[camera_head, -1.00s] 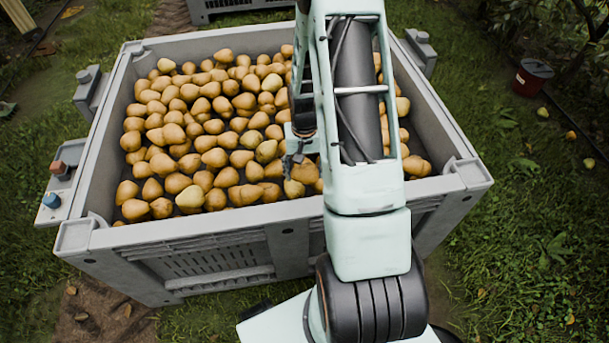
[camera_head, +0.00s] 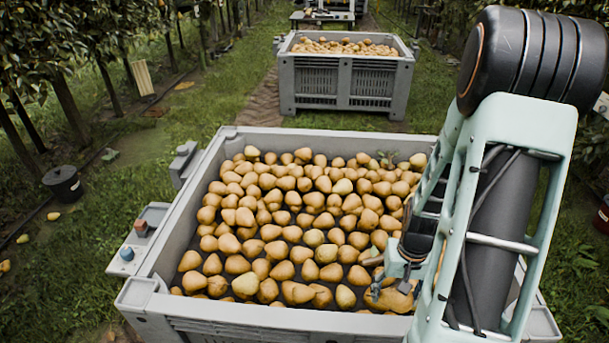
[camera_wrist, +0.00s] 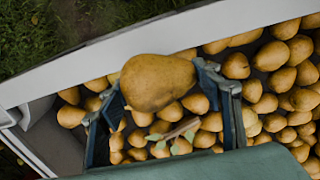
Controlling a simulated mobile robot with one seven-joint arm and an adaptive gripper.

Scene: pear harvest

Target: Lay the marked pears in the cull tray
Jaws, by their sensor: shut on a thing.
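My gripper (camera_wrist: 165,85) is shut on a large brown pear (camera_wrist: 157,82) in the wrist view, one finger on each side of it. In the head view my gripper (camera_head: 379,280) is over the front right of the grey bin (camera_head: 170,265), partly hidden by my arm. The bin is full of brown and yellowish pears (camera_head: 290,220). A paler yellow pear (camera_head: 246,285) lies near the front left. I cannot make out marks on any pear. I see nothing that I can clearly tell as the cull tray.
A second full grey bin (camera_head: 345,82) stands behind, with a table (camera_head: 322,17) further back. A leafy twig (camera_wrist: 175,134) lies among the pears. A dark bucket (camera_head: 64,184) stands on the grass.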

